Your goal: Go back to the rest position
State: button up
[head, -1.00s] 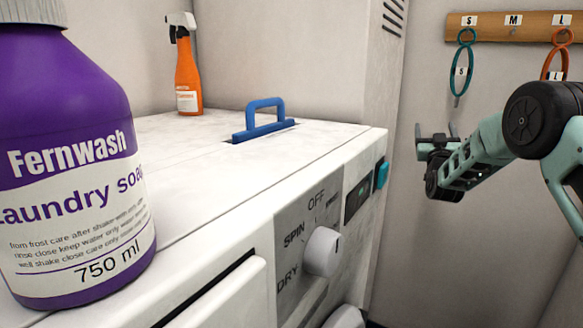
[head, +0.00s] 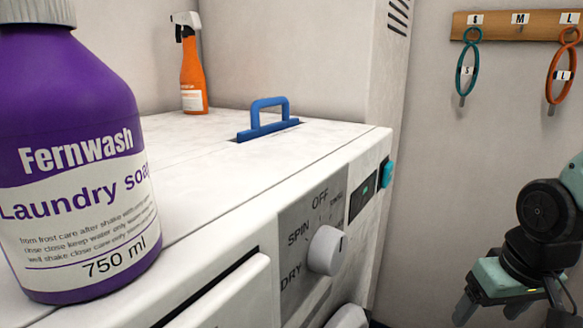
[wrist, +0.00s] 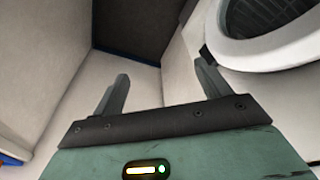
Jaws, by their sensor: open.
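My gripper (head: 512,308) hangs at the lower right of the head view, pointing down, in front of the wall and to the right of the white machine (head: 250,185). Its lower end is partly cut off by the picture edge. In the wrist view, its two fingers (wrist: 160,75) stand wide apart with nothing between them. Below them are a pale surface and a dark panel (wrist: 150,25). No object touches the fingers.
A purple laundry soap bottle (head: 75,180), an orange spray bottle (head: 192,80) and a blue handle (head: 268,115) are on the machine. Its front has a knob (head: 325,250). A wall rack (head: 520,25) holds teal and orange loops. A round white-rimmed opening (wrist: 240,55) lies right in the wrist view.

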jog(key=s+a+r+n+g, duration=0.1)
jog(key=s+a+n, duration=0.3)
jog(key=s+a, duration=0.3)
jog(key=s+a+r+n+g, duration=0.1)
jog(key=s+a+n, duration=0.3)
jog(key=a, duration=0.6)
notch_tip(320, 180, up, 13)
jog(key=s+m+p, duration=0.1)
jog(key=p, duration=1.2)
jog(key=shift+d+r, duration=0.15)
jog(key=shift+s, duration=0.1)
